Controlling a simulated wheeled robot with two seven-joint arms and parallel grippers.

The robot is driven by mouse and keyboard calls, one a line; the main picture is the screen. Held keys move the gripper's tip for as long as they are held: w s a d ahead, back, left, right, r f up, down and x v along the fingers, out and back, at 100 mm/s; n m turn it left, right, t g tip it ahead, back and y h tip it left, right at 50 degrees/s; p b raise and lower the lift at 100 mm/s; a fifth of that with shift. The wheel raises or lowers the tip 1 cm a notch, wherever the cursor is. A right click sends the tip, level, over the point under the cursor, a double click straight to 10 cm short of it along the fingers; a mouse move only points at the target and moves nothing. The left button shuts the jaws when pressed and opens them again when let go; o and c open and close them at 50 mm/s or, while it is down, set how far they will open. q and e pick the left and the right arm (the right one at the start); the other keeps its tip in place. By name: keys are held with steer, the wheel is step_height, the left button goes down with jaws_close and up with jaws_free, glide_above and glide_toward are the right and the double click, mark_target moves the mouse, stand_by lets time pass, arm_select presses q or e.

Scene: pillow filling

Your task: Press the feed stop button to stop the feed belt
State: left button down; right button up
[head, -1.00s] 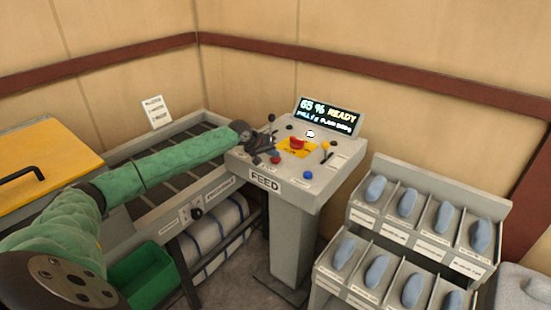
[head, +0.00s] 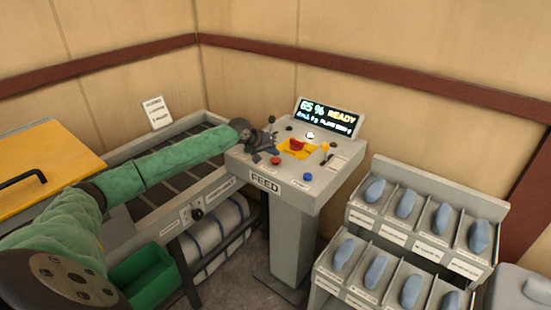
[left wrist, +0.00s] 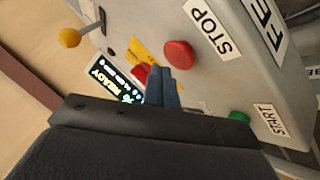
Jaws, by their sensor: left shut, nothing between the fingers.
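The feed stop button is a red round button (head: 276,160) on the sloped top of the grey feed console (head: 296,203), near the FEED sign. In the left wrist view the red button (left wrist: 179,54) sits beside a STOP label (left wrist: 209,30). My left gripper (head: 268,148) is over the left part of the console top. Its fingers (left wrist: 162,84) are shut and empty, with their tips close beside the red button in the picture. I cannot tell the height between them. A green button (left wrist: 238,117) stands by a START label. My right gripper is not in view.
A second red button (head: 297,145) sits on a yellow plate. A blue button (head: 308,177), a yellow-knobbed lever (head: 324,147) and a lit display (head: 327,116) are also on the console. A bin rack (head: 420,215) stands to the right, a roller belt (head: 170,165) to the left.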

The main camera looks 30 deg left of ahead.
mark_target(273, 160)
arm_select(q)
steer(key=shift+r, duration=0.1)
steer(key=shift+r+p, duration=1.85)
steer(key=shift+r, duration=0.55)
